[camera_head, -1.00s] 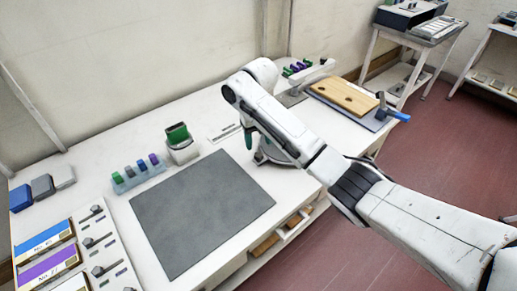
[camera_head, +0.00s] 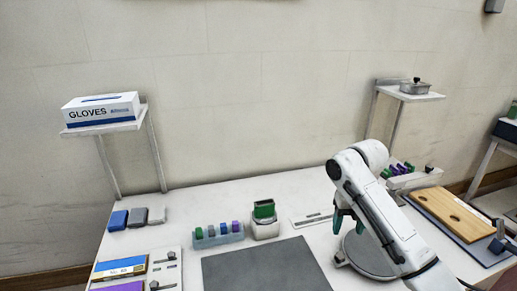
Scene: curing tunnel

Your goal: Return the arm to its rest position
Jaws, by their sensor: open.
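My white arm comes in from the lower right and bends over at its raised wrist. My gripper (camera_head: 349,222) points down from it, with dark and teal fingers apart and nothing seen between them. It hangs above the white bench (camera_head: 190,210), over or just in front of a round grey plate (camera_head: 368,258); I cannot tell the exact gap. My arm hides part of that plate and of the bench behind it.
A dark grey mat (camera_head: 265,268) lies left of my gripper. Behind it stand a green-topped holder (camera_head: 264,220) and a rack of coloured blocks (camera_head: 218,235). A wooden board (camera_head: 450,213) lies at right. Wall shelves hold a glove box (camera_head: 100,108) and a metal tin (camera_head: 414,88).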

